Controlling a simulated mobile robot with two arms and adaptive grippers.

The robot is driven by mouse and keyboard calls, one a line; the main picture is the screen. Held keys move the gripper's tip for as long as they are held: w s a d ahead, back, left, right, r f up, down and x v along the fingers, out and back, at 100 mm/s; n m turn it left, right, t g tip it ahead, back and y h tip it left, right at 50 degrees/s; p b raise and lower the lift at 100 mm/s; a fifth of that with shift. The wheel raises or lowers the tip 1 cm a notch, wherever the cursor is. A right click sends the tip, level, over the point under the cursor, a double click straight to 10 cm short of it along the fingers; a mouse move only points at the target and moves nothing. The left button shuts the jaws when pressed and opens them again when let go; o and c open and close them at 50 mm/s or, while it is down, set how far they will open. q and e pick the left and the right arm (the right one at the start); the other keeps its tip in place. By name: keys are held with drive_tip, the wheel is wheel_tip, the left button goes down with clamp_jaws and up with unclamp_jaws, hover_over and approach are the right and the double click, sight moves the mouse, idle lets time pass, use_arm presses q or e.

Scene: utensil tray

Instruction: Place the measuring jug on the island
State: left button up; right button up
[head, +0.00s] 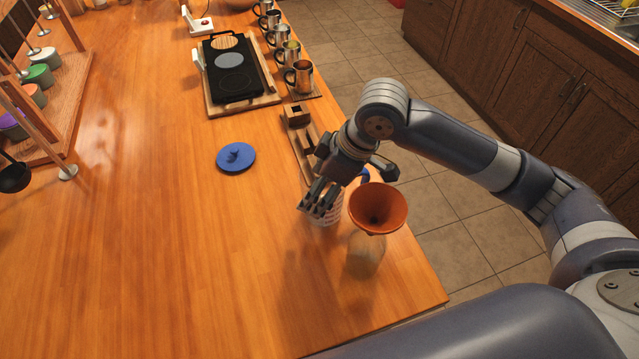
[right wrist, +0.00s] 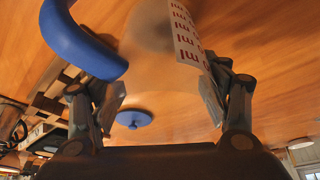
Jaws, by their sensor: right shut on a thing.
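The measuring jug (head: 325,212) is clear with red markings and a blue handle. It is at the right part of the wooden island (head: 200,270), partly hidden behind my right gripper (head: 318,198) and beside the funnel. In the right wrist view the jug's marked wall (right wrist: 186,38) is between the fingers of my right gripper (right wrist: 165,100), with the blue handle to the left. The gripper is shut on the jug. I cannot tell whether the jug's base touches the wood. My left gripper is not in view.
An orange funnel (head: 378,207) sits on a clear bottle (head: 364,255) right beside the jug. A blue lid (head: 236,158) lies to the left. A wooden holder (head: 303,145), several metal mugs (head: 300,78) and a black tray (head: 231,82) stand farther back. The near left of the island is clear.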

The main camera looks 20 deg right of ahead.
drive_tip(key=o, duration=1.2)
drive_tip(key=shift+f, duration=0.1)
drive_tip(key=shift+d+r, duration=0.15)
drive_tip(key=shift+r, duration=0.35)
drive_tip(key=v, duration=1.1)
drive_tip(key=shift+s+r, duration=0.15)
drive_tip(key=shift+r, duration=0.1)
